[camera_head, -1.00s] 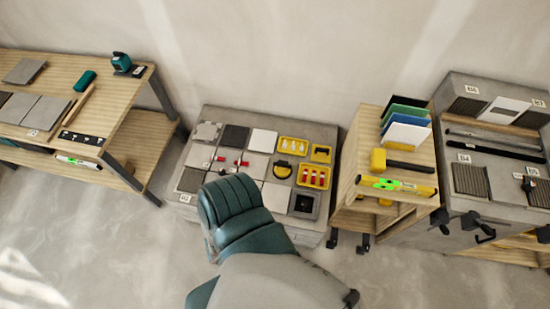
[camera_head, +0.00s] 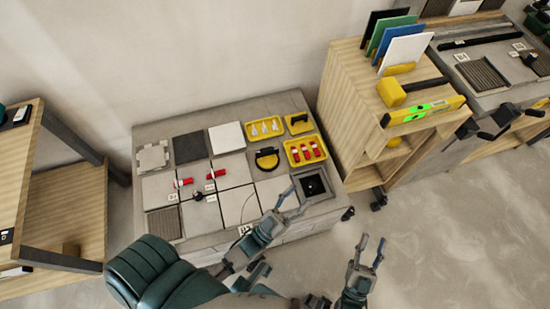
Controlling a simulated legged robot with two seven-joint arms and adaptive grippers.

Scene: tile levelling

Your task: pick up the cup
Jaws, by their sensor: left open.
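A round black and yellow tool (camera_head: 267,158), which looks like a suction cup, lies on a tile of the low grey block. A similar yellow-handled piece (camera_head: 299,123) is in a small yellow tray at the block's back right corner. I cannot tell which one is the cup. My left gripper (camera_head: 297,199) is open and empty, with its fingers over the front right part of the block, in front of the round tool. My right gripper (camera_head: 372,246) has its fingers apart and empty, over the floor right of the block.
The block (camera_head: 150,131) carries grey and white tiles, red-handled pieces (camera_head: 184,182), a tray of red clips (camera_head: 306,151) and a dark square box (camera_head: 313,184). A wooden shelf (camera_head: 340,88) with a mallet (camera_head: 399,91) and level stands right. Another wooden shelf (camera_head: 65,215) stands left.

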